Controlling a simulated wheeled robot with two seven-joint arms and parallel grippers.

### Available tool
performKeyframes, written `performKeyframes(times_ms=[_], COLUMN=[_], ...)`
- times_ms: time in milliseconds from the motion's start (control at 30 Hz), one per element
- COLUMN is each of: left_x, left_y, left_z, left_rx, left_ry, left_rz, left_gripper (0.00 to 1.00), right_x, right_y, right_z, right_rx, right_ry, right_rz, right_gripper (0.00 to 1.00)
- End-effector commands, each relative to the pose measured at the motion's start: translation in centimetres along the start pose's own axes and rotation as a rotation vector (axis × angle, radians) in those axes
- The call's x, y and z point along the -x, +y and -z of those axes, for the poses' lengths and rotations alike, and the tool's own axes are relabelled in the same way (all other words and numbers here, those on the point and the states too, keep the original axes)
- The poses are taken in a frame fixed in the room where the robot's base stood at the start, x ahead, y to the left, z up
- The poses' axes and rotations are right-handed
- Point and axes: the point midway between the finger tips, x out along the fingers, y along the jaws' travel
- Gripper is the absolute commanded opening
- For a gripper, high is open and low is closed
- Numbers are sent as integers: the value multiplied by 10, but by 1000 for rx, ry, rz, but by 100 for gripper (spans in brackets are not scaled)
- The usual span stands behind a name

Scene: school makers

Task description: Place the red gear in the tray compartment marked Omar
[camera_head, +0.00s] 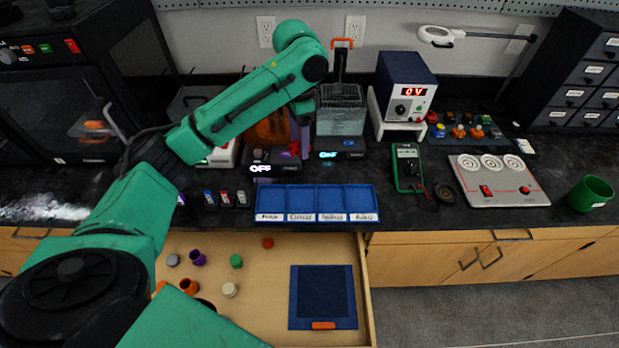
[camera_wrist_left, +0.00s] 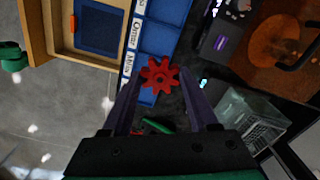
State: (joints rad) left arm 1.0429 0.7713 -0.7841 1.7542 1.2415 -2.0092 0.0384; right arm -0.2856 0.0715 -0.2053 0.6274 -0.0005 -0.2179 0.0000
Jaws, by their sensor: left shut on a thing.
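The red gear (camera_wrist_left: 160,75) shows at the tips of my left gripper's dark purple fingers in the left wrist view. My left gripper (camera_head: 298,150) is shut on it, above the back of the counter behind the tray; I cannot make the gear out clearly in the head view. The blue tray (camera_head: 317,186) has a row of compartments with white name labels on its front edge. The Omar label (camera_head: 300,217) is second from the left; that compartment looks empty. The tray also shows in the left wrist view (camera_wrist_left: 163,38). My right gripper is not in view.
An open drawer (camera_head: 365,262) below the tray holds small coloured parts and a dark blue mat (camera_head: 323,290). A tank (camera_head: 340,112) and an amber enclosure (camera_head: 268,128) stand behind. A multimeter (camera_head: 407,167) lies right of the tray, with small switches (camera_head: 225,198) to its left.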

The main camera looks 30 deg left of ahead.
Motion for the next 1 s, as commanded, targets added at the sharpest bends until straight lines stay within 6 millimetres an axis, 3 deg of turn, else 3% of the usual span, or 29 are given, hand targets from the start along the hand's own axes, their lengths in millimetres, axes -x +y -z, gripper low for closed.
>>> performKeyframes(times_ms=[67,167,300,500,800,1000], left_x=[-10,-41,-82,-141,-194,-199], left_y=[0,1,0,0,1,0], left_z=[0,0,-2,-1,0,0], left_rx=[-13,-13,-10,-9,-10,-10], left_ry=[-2,-4,-7,-3,-1,0], left_rz=[-5,-8,-5,-2,-2,1], left_gripper=[8,8,8,8,8,8], right_x=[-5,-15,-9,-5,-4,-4], right_y=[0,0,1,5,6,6], right_z=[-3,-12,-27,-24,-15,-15], right_rx=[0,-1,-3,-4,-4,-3], right_ry=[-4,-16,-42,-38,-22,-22], right_rz=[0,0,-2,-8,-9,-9], right_gripper=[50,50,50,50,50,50])
